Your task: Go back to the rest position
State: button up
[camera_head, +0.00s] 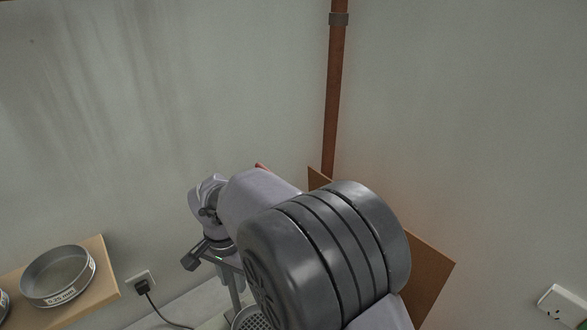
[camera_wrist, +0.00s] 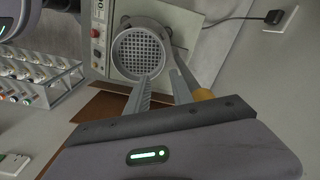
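My gripper shows in the wrist view (camera_wrist: 160,78) with its two fingers apart and nothing seen between them. In the head view my gripper (camera_head: 233,288) points down at the lower middle, partly hidden behind my own arm. In the wrist view, a round grey sieve-like part with a square grid (camera_wrist: 139,52) lies past the fingertips, on a pale machine with buttons. An orange-tan rounded piece (camera_wrist: 204,95) shows just right of the right finger; I cannot tell what it belongs to.
A rack of several small vials (camera_wrist: 40,80) stands left in the wrist view. A round sieve (camera_head: 58,275) sits on a wooden shelf (camera_head: 100,262) at left. A copper pipe (camera_head: 334,90) runs up the wall corner. A brown board (camera_head: 432,270) stands behind my arm.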

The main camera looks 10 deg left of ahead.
jog(key=w+d+m+t+y+b, duration=0.1)
jog(key=d+b, duration=0.9)
jog(key=d, duration=0.4)
jog(key=s+d+f+t+y+b, duration=0.1)
jog(key=s+d+f+b, duration=0.1)
jog(key=s+d+b, duration=0.4)
jog(key=s+d+f+t+b, duration=0.15)
jog(key=d+b, duration=0.25)
jog(key=d, duration=0.4)
jog(key=s+d+f+m+t+b, duration=0.1)
jog(key=s+d+f+t+b, duration=0.1)
jog(key=s+d+f+b, duration=0.3)
jog(key=s+f, duration=0.2)
jog(key=s, duration=0.1)
jog(key=shift+d, duration=0.2)
